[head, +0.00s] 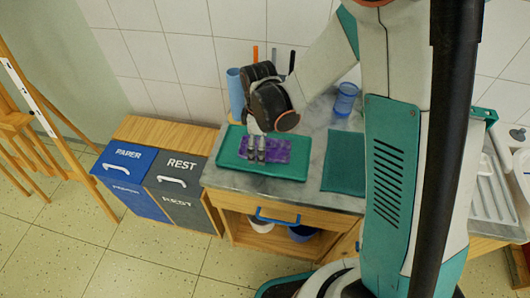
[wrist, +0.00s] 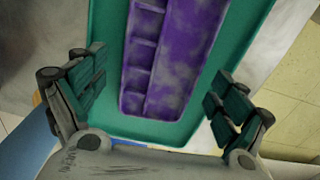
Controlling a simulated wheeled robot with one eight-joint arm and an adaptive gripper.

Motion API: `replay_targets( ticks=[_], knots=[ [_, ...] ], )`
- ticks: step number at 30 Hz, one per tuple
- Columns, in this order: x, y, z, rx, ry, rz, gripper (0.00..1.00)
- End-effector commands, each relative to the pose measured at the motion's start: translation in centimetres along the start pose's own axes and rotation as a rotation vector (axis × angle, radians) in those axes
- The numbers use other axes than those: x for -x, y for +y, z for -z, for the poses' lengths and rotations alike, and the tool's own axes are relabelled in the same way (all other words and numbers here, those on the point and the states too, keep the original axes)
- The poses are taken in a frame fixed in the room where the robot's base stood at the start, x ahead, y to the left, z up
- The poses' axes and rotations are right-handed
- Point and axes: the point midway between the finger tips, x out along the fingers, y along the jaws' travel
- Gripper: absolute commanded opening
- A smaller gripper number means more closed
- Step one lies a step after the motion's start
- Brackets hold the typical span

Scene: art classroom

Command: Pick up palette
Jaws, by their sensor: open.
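The purple palette (head: 276,149) has small wells along one side and grey smudges. It lies on a teal tray (head: 232,160) on the grey counter. In the wrist view the palette (wrist: 181,60) runs up the middle, with its near end inside the rim of the tray (wrist: 107,30). My gripper (head: 256,156) is over the palette in the head view and hides part of it. In the wrist view my gripper (wrist: 158,97) is open, one finger to each side of the palette, with nothing between the fingers held. I cannot tell how far above it the fingertips are.
A blue paper bin (head: 127,163) and a grey rest bin (head: 180,175) stand left of the counter. A blue cylinder (head: 236,88) and a blue cup (head: 346,98) stand at the back. A teal cloth or mat (head: 343,160) lies to the right.

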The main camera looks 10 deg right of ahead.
Motion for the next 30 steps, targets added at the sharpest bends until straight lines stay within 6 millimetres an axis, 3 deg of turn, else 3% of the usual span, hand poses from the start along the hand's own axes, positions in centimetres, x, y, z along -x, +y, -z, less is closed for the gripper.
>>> replay_targets(
  ticks=[6, 13, 24, 30],
  knots=[
    [-0.1, 0.0, 0.0, 0.000, 0.000, 0.000, 0.92],
    [-0.1, 0.0, 0.0, 0.000, 0.000, 0.000, 0.43],
    [0.0, 0.0, 0.0, 0.000, 0.000, 0.000, 0.44],
    [1.4, 0.0, 0.0, 0.000, 0.000, 0.000, 0.44]
  ],
)
